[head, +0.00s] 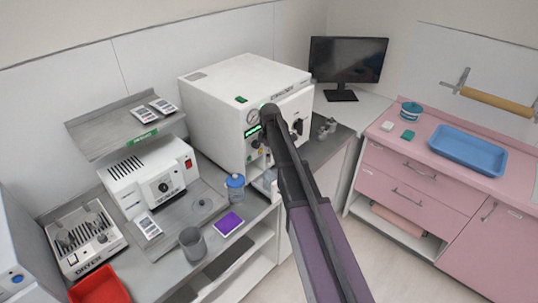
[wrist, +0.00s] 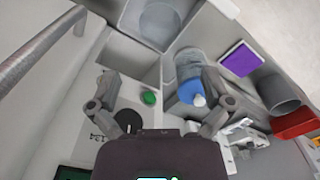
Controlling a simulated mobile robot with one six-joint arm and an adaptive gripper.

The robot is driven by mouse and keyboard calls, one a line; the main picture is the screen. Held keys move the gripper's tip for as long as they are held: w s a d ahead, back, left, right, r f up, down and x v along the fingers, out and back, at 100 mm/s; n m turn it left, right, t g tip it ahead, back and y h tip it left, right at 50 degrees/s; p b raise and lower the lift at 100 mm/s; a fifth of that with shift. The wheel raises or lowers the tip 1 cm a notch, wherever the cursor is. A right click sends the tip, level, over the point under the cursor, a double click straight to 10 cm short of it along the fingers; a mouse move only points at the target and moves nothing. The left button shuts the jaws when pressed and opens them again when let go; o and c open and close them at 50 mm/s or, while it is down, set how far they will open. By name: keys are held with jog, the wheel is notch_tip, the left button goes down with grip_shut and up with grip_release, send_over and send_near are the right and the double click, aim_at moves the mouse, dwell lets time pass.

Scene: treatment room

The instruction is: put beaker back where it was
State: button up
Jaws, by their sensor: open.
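A grey, cup-shaped beaker (head: 192,243) stands upright on the counter, left of a purple pad (head: 230,223). It looks empty. In the wrist view the grey beaker (wrist: 281,95) is at the right, beyond the purple pad (wrist: 240,60). My gripper (wrist: 159,80) is open with nothing between its fingers, in front of the white steriliser (head: 245,95). It is apart from the beaker. In the head view my arm hides the gripper.
A red tray (head: 99,287), a white dryer (head: 85,238) and a white sealer (head: 150,180) crowd the left counter. A shelf (head: 120,125) hangs above. A monitor (head: 347,62) and a blue tray (head: 467,148) are at the right.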

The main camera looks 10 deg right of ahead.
jog(key=shift+r, duration=0.25)
jog(key=shift+s, duration=0.1)
dwell(0.5)
jog(key=s+m, duration=1.4)
jog(key=s, duration=1.5)
jog(key=shift+w, duration=0.1)
